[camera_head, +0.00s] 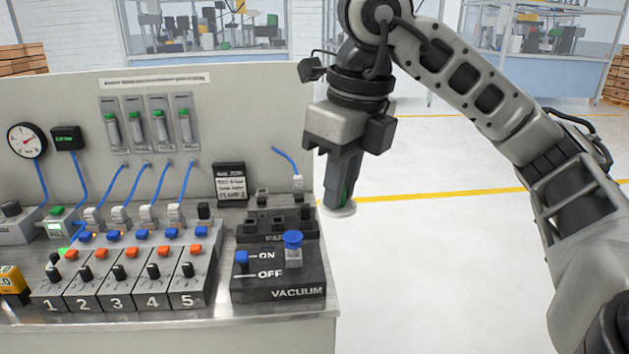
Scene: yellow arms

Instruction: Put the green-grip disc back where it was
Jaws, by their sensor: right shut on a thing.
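My right gripper (342,188) points down, past the right end of the bench. It is shut on the green-grip disc (338,209). The disc's pale round base shows below the fingertips. A bit of green shows between the fingers, and the rest of the grip is hidden by them. The disc hangs in the air to the right of a dark stepped block (277,216) on the bench, apart from it. My left gripper is not in view.
The metal bench (215,309) holds a vacuum switch box (278,275) at its right end, with a blue knob (292,240) on top. Several numbered control modules (118,287) stand left of it. A panel (250,110) rises behind. Open floor (440,270) lies right.

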